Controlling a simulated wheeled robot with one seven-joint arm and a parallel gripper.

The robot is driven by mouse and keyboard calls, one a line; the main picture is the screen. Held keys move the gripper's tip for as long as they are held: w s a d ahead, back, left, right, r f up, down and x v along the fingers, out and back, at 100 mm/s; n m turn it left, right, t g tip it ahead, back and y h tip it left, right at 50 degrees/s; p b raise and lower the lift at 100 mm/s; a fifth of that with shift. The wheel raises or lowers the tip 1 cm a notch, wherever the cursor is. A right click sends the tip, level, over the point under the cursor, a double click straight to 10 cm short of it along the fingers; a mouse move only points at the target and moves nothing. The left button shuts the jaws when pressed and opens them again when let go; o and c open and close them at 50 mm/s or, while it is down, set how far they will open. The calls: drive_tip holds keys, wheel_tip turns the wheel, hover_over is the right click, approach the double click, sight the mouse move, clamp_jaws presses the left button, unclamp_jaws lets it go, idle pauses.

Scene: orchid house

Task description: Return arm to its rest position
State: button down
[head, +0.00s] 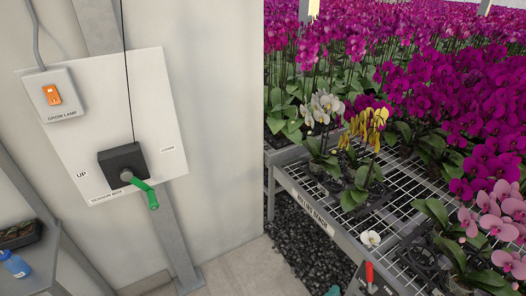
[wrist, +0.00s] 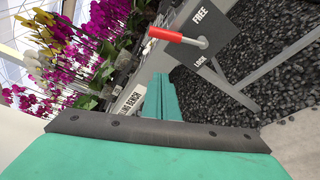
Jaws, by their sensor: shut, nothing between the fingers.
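My gripper (wrist: 158,97) shows in the wrist view as two teal fingers pressed together, with nothing between them. It points toward the rolling bench's side and the dark gravel under it, below and apart from a red-handled lever (wrist: 180,35). That lever sits by a grey plate marked FREE and LOCK. In the head view only small teal parts of my arm show at the bottom edge, beside the red handle (head: 369,272); the rest of the arm is out of frame.
A wire-mesh bench (head: 345,222) with white, yellow and pink orchids stands at right. A wall panel (head: 85,115) carries an orange grow lamp switch (head: 52,95) and a dark box (head: 122,160) with a green crank (head: 147,192). A shelf with a blue bottle (head: 16,265) is at lower left.

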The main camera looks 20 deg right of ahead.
drive_tip(key=s+a+f+m+t+y, duration=0.1)
drive_tip(key=s+a+f+y, duration=0.15)
drive_tip(key=a, duration=0.45)
drive_tip(key=s+a+f+m+t+y, duration=0.1)
drive_tip(key=s+a+t+y, duration=0.1)
drive_tip(key=s+a+y, duration=0.3)
drive_tip(key=s+a+f+t+y, duration=0.1)
drive_tip(key=s+a, duration=0.1)
drive_tip(key=a, duration=0.6)
drive_tip(key=s+a+r+m+t+y, duration=0.2)
drive_tip(key=s+a+r+m+y, duration=0.3)
drive_tip(key=s+a+r+m, duration=0.4)
drive_tip(key=s+a+r, duration=0.3)
drive_tip(key=a+r, duration=0.1)
drive_tip(key=r, duration=0.2)
drive_tip(key=shift+s+t+y, duration=0.3)
drive_tip(key=shift+t+y, duration=0.05)
drive_tip(key=shift+t, duration=0.05)
